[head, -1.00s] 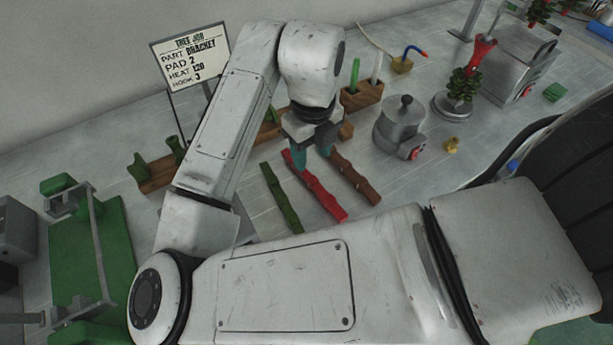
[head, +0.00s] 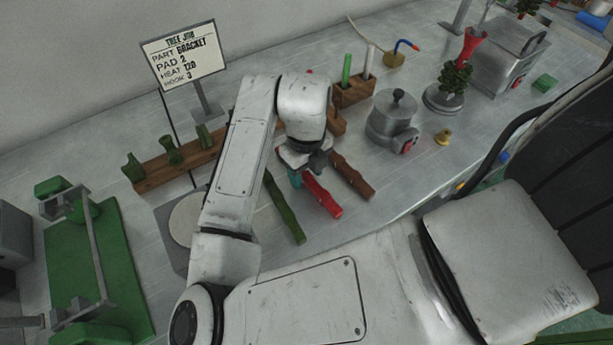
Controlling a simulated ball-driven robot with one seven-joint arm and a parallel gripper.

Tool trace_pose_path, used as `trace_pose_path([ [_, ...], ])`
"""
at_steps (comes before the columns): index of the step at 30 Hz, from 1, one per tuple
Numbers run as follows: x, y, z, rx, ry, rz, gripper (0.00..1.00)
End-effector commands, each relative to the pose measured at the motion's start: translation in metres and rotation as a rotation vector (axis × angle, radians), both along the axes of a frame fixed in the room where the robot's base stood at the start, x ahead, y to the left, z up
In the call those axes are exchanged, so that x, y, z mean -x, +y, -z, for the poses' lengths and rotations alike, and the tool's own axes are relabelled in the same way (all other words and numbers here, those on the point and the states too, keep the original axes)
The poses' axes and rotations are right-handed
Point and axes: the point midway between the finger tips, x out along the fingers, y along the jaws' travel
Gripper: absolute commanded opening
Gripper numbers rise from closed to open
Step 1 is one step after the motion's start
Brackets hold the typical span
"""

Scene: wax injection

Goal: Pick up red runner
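The red runner (head: 324,197) lies on the grey bench between a green runner (head: 285,210) on its left and a brown runner (head: 352,178) on its right. My gripper (head: 309,177) points down at the upper end of the red runner and covers that end. A teal finger shows on the runner's left side. The other finger is mostly hidden, so I cannot tell whether they touch the runner or how wide they stand.
A wooden rack (head: 160,174) with green pieces stands at the left. A sign (head: 183,55) stands behind. A green fixture (head: 88,265) is at far left. The bench below the runners is clear.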

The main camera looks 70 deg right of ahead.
Motion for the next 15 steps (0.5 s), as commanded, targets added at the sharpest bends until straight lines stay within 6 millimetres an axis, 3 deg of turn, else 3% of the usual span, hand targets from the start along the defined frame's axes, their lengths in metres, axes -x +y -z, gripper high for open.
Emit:
trace_pose_path([
  [2, 0.0000, 0.0000, -0.0002, 0.000, 0.000, 0.000, 0.42],
  [15, 0.0000, 0.0000, -0.0005, 0.000, 0.000, 0.000, 0.00],
])
